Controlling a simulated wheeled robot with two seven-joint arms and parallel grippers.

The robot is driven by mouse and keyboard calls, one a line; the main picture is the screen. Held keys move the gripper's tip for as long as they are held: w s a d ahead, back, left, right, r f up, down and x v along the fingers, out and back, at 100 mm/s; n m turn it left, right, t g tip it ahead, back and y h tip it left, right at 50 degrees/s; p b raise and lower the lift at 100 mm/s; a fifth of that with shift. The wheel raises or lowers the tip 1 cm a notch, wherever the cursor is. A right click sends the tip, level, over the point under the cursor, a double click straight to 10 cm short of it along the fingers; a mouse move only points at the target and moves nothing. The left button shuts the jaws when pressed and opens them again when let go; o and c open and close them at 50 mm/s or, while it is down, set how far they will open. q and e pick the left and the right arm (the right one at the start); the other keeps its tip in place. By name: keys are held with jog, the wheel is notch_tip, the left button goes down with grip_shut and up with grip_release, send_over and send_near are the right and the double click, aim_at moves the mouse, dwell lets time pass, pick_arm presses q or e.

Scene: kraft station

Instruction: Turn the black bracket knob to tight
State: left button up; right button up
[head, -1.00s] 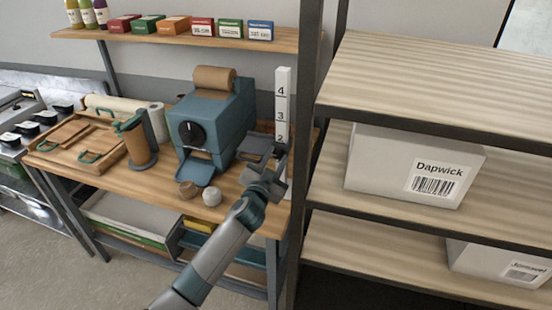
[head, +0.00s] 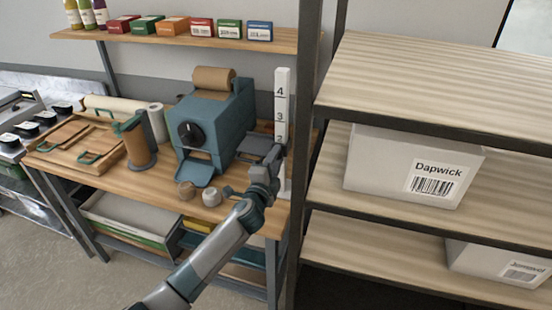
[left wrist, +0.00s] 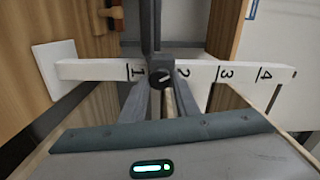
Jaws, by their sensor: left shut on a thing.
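The white post (head: 282,105) with black numbers stands at the right end of the wooden bench. A dark grey bracket (head: 258,148) sits on it, low down. In the left wrist view the post (left wrist: 95,70) lies across the picture, with the bracket between marks 1 and 2. The black knob (left wrist: 160,76), with a white line that looks slanted, faces my wrist camera. My left gripper (left wrist: 161,90) is shut on the knob, one finger on each side. In the head view the gripper (head: 267,160) is in front of the post and hides the knob. My right gripper is out of view.
A blue machine (head: 212,120) with a brown roll stands left of the post. Two small round pieces, one grey (head: 211,197), lie before it. A dark upright and shelving (head: 430,85) with white boxes stand close on the right.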

pick_arm(q)
jog(key=m, duration=0.5)
jog(key=shift+f+p, duration=0.1)
jog(key=shift+p, duration=0.25)
jog(key=shift+c, duration=0.2)
jog(key=o, duration=0.8)
jog(key=shift+c, duration=0.2)
jog(key=shift+s, duration=0.15)
jog(key=b+v, duration=0.4)
jog(key=v, duration=1.3)
